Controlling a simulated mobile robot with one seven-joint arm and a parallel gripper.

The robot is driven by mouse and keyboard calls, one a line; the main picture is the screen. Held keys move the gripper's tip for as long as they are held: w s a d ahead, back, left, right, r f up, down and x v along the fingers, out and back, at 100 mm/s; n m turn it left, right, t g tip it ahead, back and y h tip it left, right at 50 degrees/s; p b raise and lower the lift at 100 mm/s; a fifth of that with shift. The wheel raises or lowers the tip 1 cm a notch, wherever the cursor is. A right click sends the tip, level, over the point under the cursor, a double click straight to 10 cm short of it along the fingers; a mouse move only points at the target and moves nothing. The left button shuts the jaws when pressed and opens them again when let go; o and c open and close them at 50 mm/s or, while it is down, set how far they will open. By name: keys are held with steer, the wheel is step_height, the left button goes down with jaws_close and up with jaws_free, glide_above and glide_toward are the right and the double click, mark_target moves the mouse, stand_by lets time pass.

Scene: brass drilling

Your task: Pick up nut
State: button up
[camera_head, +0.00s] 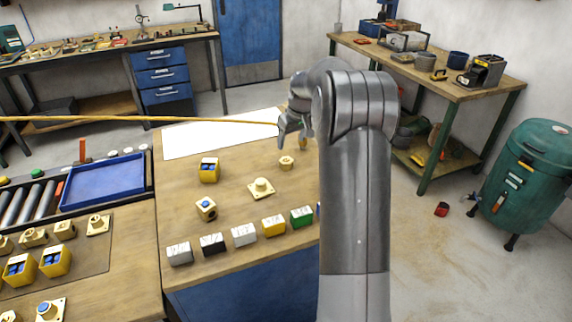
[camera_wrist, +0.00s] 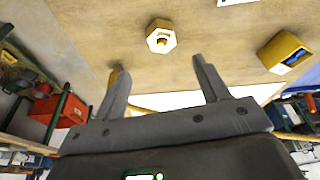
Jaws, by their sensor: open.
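A small brass hexagonal nut (camera_head: 286,162) lies on the wooden bench, just below my gripper in the head view. It also shows in the wrist view as a hexagonal nut (camera_wrist: 153,41) with a hole in its face, just beyond the fingertips. My gripper (camera_head: 291,134) is above the bench, at the far right part of the tabletop. In the wrist view my gripper (camera_wrist: 159,68) has its two fingers spread apart with nothing between them. The nut lies roughly in line with the gap, apart from the fingers.
A yellow block with blue inserts (camera_head: 209,171) stands left of the nut. A brass flanged fitting (camera_head: 261,188) is nearer the front. Coloured blocks, such as the green one (camera_head: 301,217), line the front. A white sheet (camera_head: 215,137) lies behind. An orange cable (camera_head: 150,119) crosses the head view.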

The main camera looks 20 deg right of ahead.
mark_target(287, 160)
steer(key=x, duration=1)
steer(key=shift+s+a+f, duration=0.15)
steer(key=shift+c, duration=0.5)
steer(key=c, duration=1.2)
